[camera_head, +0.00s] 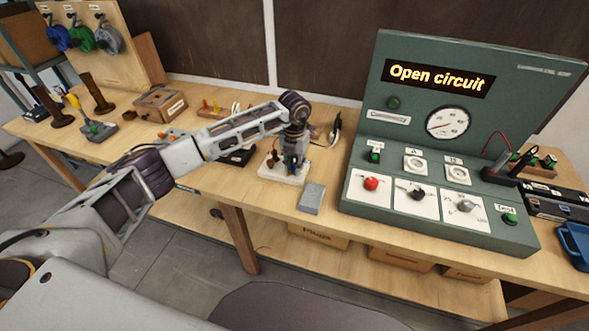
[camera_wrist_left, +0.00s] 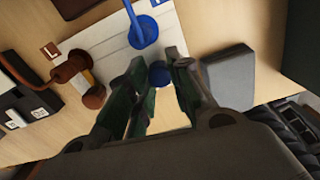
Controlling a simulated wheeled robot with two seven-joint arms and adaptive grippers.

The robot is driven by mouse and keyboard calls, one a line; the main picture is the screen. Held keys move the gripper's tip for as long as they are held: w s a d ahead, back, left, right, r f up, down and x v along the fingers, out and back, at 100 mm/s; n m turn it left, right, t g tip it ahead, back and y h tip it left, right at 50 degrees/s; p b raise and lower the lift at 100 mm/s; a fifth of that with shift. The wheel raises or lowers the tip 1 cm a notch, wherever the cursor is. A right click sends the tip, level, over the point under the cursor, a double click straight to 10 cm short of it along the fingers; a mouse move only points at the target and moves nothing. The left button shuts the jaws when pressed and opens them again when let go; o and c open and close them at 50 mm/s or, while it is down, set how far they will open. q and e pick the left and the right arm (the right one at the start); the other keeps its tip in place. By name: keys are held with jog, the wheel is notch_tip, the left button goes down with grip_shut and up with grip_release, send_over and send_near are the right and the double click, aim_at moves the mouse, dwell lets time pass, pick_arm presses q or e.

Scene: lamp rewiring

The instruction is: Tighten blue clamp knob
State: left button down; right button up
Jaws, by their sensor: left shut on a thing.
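The blue clamp knob (camera_wrist_left: 159,75) shows as a round blue ball between the fingertips of my left gripper (camera_wrist_left: 155,78) in the left wrist view. The gripper is shut on it. The knob belongs to a white base plate (camera_head: 272,172) on the bench. In the head view my left gripper (camera_head: 290,165) points down over the plate and hides most of the knob. My right gripper is not in view.
A grey block (camera_head: 311,198) lies right of the plate, close to my left gripper. The green test panel (camera_head: 440,140) stands further right and reads "Open circuit". A black plug (camera_head: 336,125) with a cable is behind. Spools (camera_head: 82,38) and small boxes are at the left.

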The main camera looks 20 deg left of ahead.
pick_arm(q)
jog(key=shift+f+m, duration=0.15)
jog(key=shift+m, duration=0.35)
jog(key=shift+m+b, duration=0.8)
jog(key=shift+b, duration=0.05)
jog(key=shift+m+b, duration=0.7)
jog(key=shift+m, duration=0.4)
jog(key=shift+m+b, duration=0.5)
jog(key=shift+m, duration=0.6)
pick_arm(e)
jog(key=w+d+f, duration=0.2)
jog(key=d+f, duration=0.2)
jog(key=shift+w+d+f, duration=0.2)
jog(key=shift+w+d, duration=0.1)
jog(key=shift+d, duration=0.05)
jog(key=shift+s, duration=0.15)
